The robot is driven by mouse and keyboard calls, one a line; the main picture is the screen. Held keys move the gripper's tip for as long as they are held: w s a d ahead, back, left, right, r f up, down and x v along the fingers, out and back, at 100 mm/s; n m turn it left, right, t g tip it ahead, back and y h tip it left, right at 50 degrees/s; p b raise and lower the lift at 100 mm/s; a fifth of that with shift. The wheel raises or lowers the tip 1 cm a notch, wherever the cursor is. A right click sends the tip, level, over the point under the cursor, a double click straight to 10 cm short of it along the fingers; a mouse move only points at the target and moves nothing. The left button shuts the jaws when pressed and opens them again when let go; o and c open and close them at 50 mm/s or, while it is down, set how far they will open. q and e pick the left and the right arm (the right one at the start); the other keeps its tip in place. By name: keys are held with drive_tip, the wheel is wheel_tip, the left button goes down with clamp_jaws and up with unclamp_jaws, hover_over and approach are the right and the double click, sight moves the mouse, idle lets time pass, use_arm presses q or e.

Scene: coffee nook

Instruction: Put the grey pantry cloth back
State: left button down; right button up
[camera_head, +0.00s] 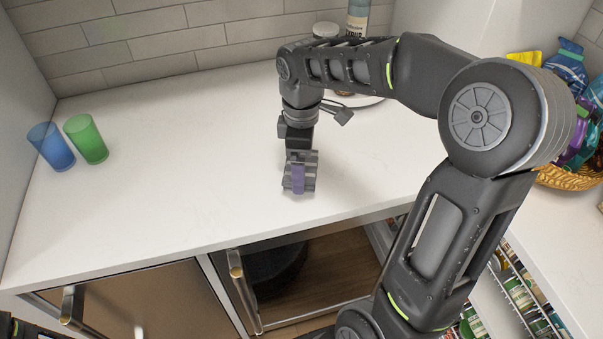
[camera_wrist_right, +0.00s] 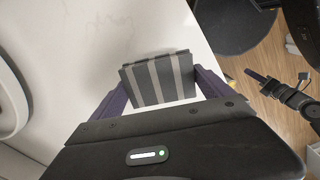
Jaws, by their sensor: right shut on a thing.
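The grey pantry cloth (camera_wrist_right: 160,80), a folded grey piece with lighter stripes, sits between the purple fingers of my right gripper (camera_wrist_right: 160,88) in the wrist view. In the head view my right gripper (camera_head: 299,178) points down at the counter's front middle, shut on the cloth (camera_head: 311,160). It is close to the white counter; I cannot tell whether the cloth touches it. A dark arm end with a slender purple tip, likely my left gripper (camera_wrist_right: 260,78), shows at the right of the wrist view. I cannot tell its jaw state.
Blue (camera_head: 51,146) and green (camera_head: 87,138) cups stand at the counter's left. A syrup bottle (camera_head: 357,18) stands at the back, a full basket (camera_head: 570,179) at right. Below, a cabinet (camera_head: 335,262) is open beside a bottle rack (camera_head: 520,293). The counter's left middle is clear.

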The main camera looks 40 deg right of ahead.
drive_tip(key=shift+f, duration=1.85)
drive_tip(key=shift+f, duration=0.15)
drive_tip(key=o, duration=1.1)
drive_tip(key=shift+c, duration=0.2)
wheel_tip(320, 180, up, 12)
drive_tip(key=shift+r, duration=0.2)
